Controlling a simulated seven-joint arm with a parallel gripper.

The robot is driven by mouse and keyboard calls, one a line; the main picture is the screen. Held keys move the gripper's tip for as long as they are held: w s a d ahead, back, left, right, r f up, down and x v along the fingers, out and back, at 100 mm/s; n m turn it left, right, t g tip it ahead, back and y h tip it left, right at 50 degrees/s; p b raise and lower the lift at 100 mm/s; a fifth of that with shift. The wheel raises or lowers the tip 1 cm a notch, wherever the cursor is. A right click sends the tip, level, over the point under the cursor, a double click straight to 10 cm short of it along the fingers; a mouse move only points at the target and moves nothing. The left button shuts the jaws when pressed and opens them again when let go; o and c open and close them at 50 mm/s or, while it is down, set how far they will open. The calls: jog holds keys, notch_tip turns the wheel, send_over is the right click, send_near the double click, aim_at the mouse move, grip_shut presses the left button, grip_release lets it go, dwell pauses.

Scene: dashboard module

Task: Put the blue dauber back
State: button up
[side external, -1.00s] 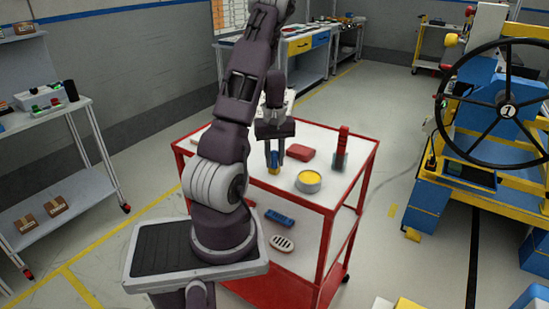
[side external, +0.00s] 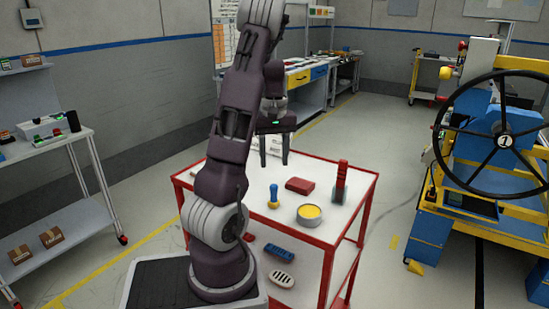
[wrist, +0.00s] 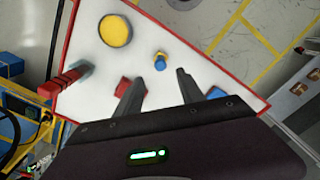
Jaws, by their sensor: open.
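The blue dauber (side external: 273,196) stands upright on the white top of the red cart (side external: 240,188), its blue handle up and a yellow base below. It also shows in the wrist view (wrist: 160,62), where it is beyond my fingertips. My gripper (side external: 274,164) is open and empty above the cart, higher than the dauber and apart from it. A round tin with yellow contents (side external: 309,213) stands to the right of the dauber; it is at the upper left in the wrist view (wrist: 115,31).
A red block (side external: 300,186) lies behind the tin. A red-handled tool (side external: 341,181) stands at the cart's right. A blue item (side external: 279,254) and a pale slotted item (side external: 281,278) lie on the lower shelf. The blue and yellow wheel machine (side external: 490,150) is at right.

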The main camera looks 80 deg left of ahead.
jog(key=w+d+r+m+t, duration=0.1)
jog(key=w+d+r+m, duration=0.15)
jog(key=d, duration=0.55)
jog(key=w+d+r+m+t, duration=0.1)
jog(key=w+d+r+m, duration=0.1)
jog(key=d+r+m, duration=0.35)
jog(key=w+d+r+m+t, duration=0.1)
jog(key=w+d+r+m, duration=0.1)
jog(key=d, duration=0.8)
jog(key=s+d+m+t, duration=0.2)
jog(key=s+d+m, duration=0.6)
jog(key=d, duration=0.5)
jog(key=shift+s+r+t, duration=0.15)
jog(key=shift+s+t, duration=0.1)
jog(key=shift+t, duration=0.05)
